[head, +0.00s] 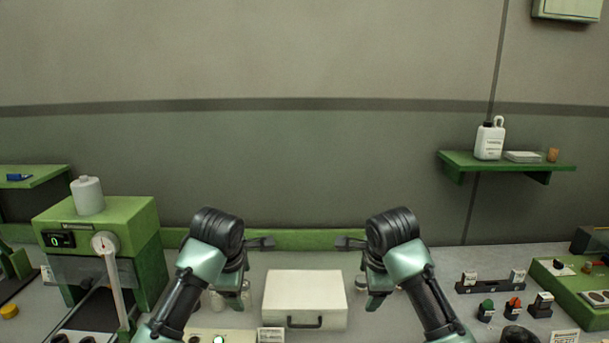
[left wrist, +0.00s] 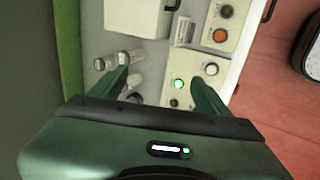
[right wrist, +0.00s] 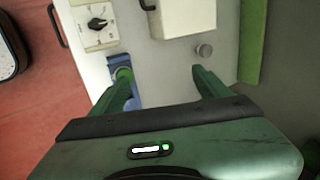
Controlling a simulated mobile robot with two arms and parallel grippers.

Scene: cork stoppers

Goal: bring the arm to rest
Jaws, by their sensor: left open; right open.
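My right gripper (head: 374,296) hangs over the bench, right of the white case. In the right wrist view its two green fingers (right wrist: 160,82) are spread with nothing between them. My left gripper (head: 236,294) hangs at about the same height, left of the case. In the left wrist view its fingers (left wrist: 160,84) are also apart and hold nothing. Both arms are bent alike, and the grippers are well apart from each other. My forearms and wrists hide part of the bench in the head view.
The white case (head: 305,293) with a dark handle lies between my grippers. Small glass vials (left wrist: 131,57) stand under the left one. A green machine (head: 140,232) is at left, a green control box (head: 572,285) at right. A wall shelf (head: 505,162) holds a white bottle (head: 490,140).

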